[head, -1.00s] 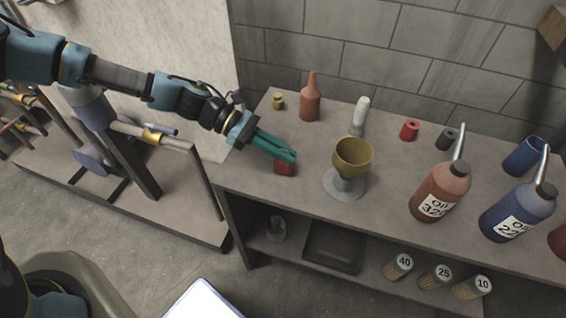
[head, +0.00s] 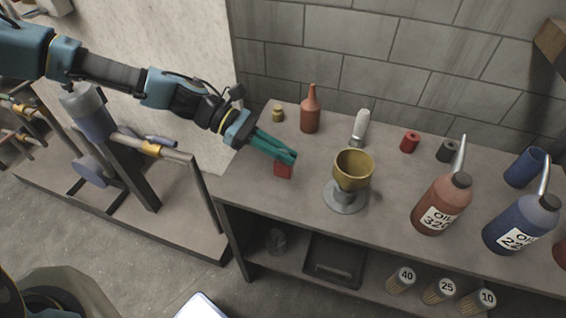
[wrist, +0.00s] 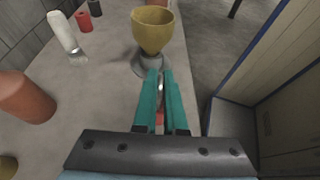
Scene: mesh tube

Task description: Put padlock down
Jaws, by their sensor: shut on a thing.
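The red padlock (head: 283,171) hangs below the fingers of my gripper (head: 292,157), at the left end of the workbench. My gripper's teal fingers are shut on it, near its top. In the wrist view, a little red of the padlock (wrist: 160,119) and a grey metal piece show between the fingers (wrist: 161,76). Most of the padlock is hidden there by the fingers. Whether its bottom touches the bench top (head: 244,188) I cannot tell.
A yellow funnel on a grey base (head: 345,196) stands just right of my gripper. An orange-brown bottle (head: 310,113), a small brass piece (head: 278,113) and a brush (head: 360,127) stand behind. Oil cans (head: 443,205) stand further right. Bare bench lies left of the padlock.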

